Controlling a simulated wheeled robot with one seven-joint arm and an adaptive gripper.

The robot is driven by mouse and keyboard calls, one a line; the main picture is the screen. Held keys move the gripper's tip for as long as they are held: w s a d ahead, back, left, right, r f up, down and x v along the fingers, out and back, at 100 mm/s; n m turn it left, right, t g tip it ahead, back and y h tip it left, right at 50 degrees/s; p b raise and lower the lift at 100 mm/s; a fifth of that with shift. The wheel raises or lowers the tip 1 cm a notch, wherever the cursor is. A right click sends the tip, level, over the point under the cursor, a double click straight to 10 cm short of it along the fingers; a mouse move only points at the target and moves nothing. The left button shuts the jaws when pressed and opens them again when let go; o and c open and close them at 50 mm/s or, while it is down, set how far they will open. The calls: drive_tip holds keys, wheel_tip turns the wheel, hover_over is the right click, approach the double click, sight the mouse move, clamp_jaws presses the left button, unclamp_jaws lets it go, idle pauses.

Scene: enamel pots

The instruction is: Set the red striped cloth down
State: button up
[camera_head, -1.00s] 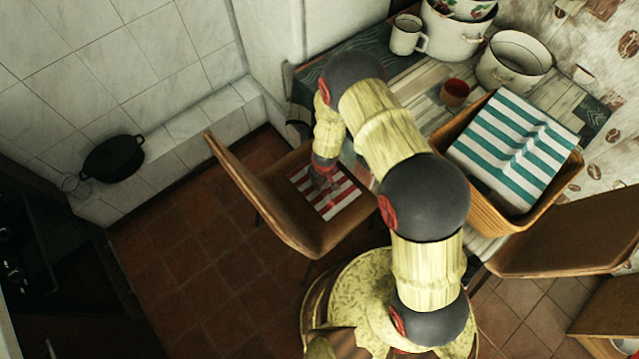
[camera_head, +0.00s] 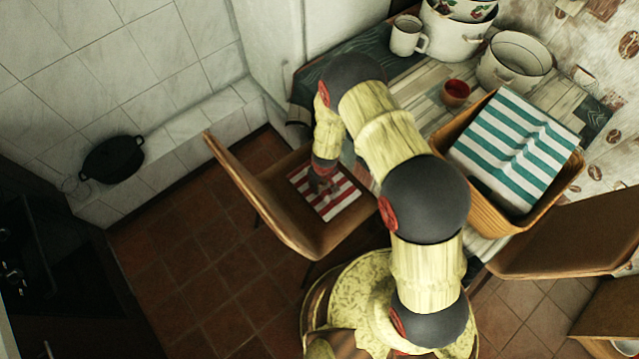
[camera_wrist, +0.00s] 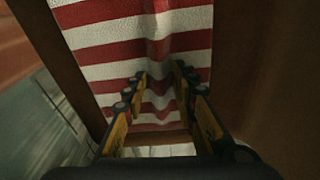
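The red and white striped cloth (camera_head: 343,203) lies on the seat of a brown wooden chair (camera_head: 290,222), left of the table. In the wrist view the cloth (camera_wrist: 110,45) spreads out with a raised fold down its middle. My gripper (camera_head: 323,186) is low over the cloth. In the wrist view its two fingers (camera_wrist: 160,72) stand apart on either side of the fold, with a gap visible between them. Whether the fingertips touch the cloth is hard to tell. My arm hides part of the table edge beside the chair.
A teal striped cloth (camera_head: 515,145) lies over a wicker basket (camera_head: 468,205) on the table. A red cup (camera_head: 456,94), a white mug (camera_head: 407,36) and white pots (camera_head: 515,60) stand behind. A black pot (camera_head: 112,159) sits on the left ledge. Tiled floor left of the chair is clear.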

drive_tip(key=shift+r, duration=0.1)
wheel_tip(320, 180, up, 12)
drive_tip(key=s+p, duration=0.1)
drive_tip(key=p, duration=0.4)
wheel_tip(320, 180, up, 31)
drive_tip(key=m+t+y, duration=0.1)
drive_tip(key=m+t, duration=0.1)
hover_over(321, 188)
drive_tip(key=w+d, duration=0.2)
drive_tip(key=d, duration=0.2)
drive_tip(key=s+d+r+m+t, duration=0.1)
drive_tip(key=s+d+r, duration=0.1)
drive_tip(key=s+r, duration=0.45)
drive_tip(key=s+d+r+m, duration=0.1)
drive_tip(key=s+d+r, duration=0.2)
drive_tip(key=r, duration=0.6)
drive_tip(key=s+d+r+m, duration=0.1)
drive_tip(key=s+d+r, duration=0.1)
drive_tip(key=s, duration=0.4)
drive_tip(key=s+d+r+t+h, duration=0.1)
drive_tip(key=s+d+r, duration=0.1)
drive_tip(key=s+r, duration=0.2)
drive_tip(key=s, duration=0.2)
drive_tip(key=shift+s+d+r+m+h, duration=0.15)
drive_tip(key=shift+s+d+m+h, duration=0.15)
drive_tip(key=shift+s+d+m, duration=0.1)
drive_tip(key=shift+a, duration=0.1)
